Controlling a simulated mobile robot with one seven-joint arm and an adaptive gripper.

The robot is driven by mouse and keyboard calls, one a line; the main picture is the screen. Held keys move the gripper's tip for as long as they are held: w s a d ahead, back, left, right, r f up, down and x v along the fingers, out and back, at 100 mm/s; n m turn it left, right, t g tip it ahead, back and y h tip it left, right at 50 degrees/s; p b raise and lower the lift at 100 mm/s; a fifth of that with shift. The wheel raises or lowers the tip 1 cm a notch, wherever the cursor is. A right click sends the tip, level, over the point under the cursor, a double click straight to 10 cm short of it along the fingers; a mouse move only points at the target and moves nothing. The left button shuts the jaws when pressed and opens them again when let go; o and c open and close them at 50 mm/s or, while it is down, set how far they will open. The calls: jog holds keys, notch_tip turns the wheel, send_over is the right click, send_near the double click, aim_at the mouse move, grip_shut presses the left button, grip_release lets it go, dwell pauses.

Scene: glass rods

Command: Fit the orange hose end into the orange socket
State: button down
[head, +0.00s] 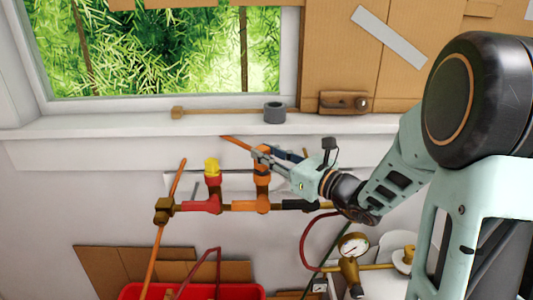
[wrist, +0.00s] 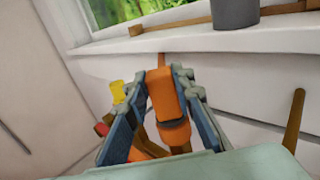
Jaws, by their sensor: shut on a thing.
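The orange hose end (wrist: 163,95) is a blocky piece between my gripper's (wrist: 169,76) two blue-grey fingers in the wrist view. My gripper (head: 263,156) is shut on it. A thin orange hose (head: 236,143) leads away from it to the upper left in the head view. The orange socket (head: 263,192) stands upright on the pipe line, directly below the fingers. Its orange body (wrist: 175,135) seems to show just under the hose end in the wrist view. The fingers partly hide the junction, so I cannot tell whether the end is seated.
A red fitting with a yellow cap (head: 212,178) stands left of the socket, beside a brass fitting (head: 164,209). A gauge (head: 353,246) and red crate (head: 135,291) are below.

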jog(key=shift+f, duration=0.2)
jog(key=c, duration=1.9)
grip_release()
jog(key=shift+c, duration=0.2)
jog(key=shift+d, duration=0.1)
jog(key=v, duration=1.1)
jog(key=shift+r, duration=0.1)
